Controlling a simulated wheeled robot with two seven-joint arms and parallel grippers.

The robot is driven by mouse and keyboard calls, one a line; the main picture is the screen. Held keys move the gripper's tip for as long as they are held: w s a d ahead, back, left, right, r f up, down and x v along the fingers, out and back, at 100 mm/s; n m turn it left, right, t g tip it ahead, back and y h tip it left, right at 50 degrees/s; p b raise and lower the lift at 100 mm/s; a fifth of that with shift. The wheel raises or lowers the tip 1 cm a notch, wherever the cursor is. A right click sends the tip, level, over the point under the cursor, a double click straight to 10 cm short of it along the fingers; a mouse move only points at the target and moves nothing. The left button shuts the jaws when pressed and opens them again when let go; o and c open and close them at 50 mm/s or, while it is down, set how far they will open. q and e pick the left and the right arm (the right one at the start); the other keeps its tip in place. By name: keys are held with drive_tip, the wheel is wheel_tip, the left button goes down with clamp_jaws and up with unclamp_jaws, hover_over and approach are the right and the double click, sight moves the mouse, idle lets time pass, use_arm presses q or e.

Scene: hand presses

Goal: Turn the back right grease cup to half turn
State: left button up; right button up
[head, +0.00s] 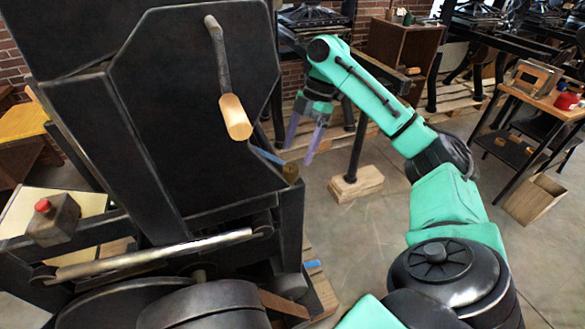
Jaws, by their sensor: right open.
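A small brass-coloured cup (291,172), which looks like a grease cup, stands on the right edge of the black press (180,120). Its dial or marks are too small to read. My right gripper (299,155) comes in from the right, with its two purple see-through fingers apart and pointing down. In the picture the fingertips are just above the cup; I cannot tell whether they are in front of it or behind it. Nothing shows between the fingers. My left gripper is not in view.
A crank with a wooden handle (235,117) sticks out from the press, left of my right gripper. A metal bar (150,256) crosses the press's front. A wooden block (355,184) stands on the floor. A wooden side table (545,88) is at right. Open floor lies between.

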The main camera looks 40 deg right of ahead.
sight(291, 167)
drive_tip(key=x, duration=0.4)
drive_tip(key=shift+a+f, duration=0.2)
drive_tip(key=shift+a, duration=0.05)
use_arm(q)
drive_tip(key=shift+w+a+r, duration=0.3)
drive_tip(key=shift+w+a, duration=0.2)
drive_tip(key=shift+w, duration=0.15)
use_arm(e)
drive_tip(key=shift+f, duration=0.2)
clamp_jaws()
use_arm(q)
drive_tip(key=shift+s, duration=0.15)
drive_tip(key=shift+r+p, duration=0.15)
drive_tip(key=shift+p, duration=0.15)
use_arm(e)
drive_tip(key=shift+s+r+m, duration=0.1)
drive_tip(key=shift+m, duration=0.3)
drive_tip(key=shift+m+t, duration=0.5)
drive_tip(key=shift+m, duration=0.5)
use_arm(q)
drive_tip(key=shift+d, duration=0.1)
use_arm(e)
drive_tip(key=shift+s+m+t+h, duration=0.1)
drive_tip(key=shift+m+t+h, duration=0.35)
drive_tip(key=shift+m, duration=1.05)
